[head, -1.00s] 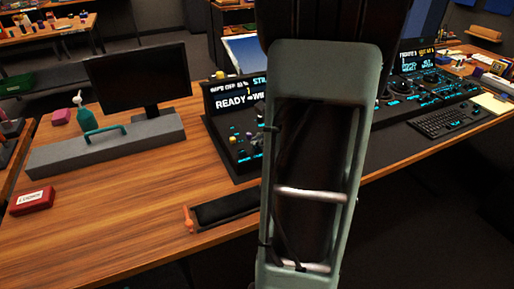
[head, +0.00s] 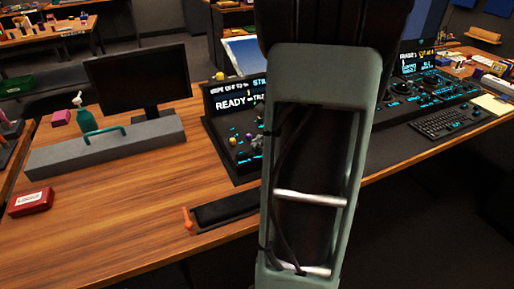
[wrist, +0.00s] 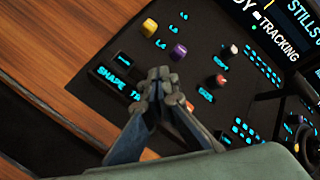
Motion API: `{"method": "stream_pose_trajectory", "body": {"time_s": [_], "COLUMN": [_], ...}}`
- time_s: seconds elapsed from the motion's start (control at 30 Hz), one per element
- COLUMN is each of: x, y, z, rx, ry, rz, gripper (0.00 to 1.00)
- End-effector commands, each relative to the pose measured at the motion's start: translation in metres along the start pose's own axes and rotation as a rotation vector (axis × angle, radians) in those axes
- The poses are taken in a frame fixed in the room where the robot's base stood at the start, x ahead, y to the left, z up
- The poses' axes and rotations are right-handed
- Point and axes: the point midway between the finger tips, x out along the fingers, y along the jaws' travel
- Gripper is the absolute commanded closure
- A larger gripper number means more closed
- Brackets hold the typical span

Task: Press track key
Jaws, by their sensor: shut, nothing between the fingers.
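My gripper (wrist: 165,75) is shut and empty, its fingertips low over the front left part of a black control panel (wrist: 190,78) in the wrist view. A cyan label reading "SHAPE" (wrist: 112,81) lies left of the fingers. Beside it a label starting "TR" (wrist: 135,94) is partly covered by the gripper. The key above that label is hidden behind the fingertips, so I cannot tell whether they touch it. The panel's display (wrist: 270,30) reads "TRACKING". In the head view my arm hides the gripper and part of the panel (head: 222,135).
White (wrist: 231,49), purple (wrist: 179,53) and red knobs (wrist: 220,80) stand right of and beyond the fingers. A trackball (wrist: 306,141) is at the right edge. Wooden desk (wrist: 75,25) borders the panel on the left. A keyboard (head: 445,122) lies right in the head view.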

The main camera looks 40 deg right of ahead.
Motion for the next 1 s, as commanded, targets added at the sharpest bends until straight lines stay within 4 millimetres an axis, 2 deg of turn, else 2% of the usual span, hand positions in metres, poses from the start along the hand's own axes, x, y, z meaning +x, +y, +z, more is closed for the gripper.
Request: {"method": "stream_pose_trajectory", "body": {"time_s": [0.23,0.67,1.0], "x": [-0.011,-0.013,-0.036], "y": [-0.008,-0.010,-0.026], "z": [0.007,0.009,0.026], "rx": [0.000,0.000,-0.001], "ry": [0.001,0.000,0.000], "rz": [0.000,-0.001,-0.001], "gripper": [1.00,1.00,1.00]}}
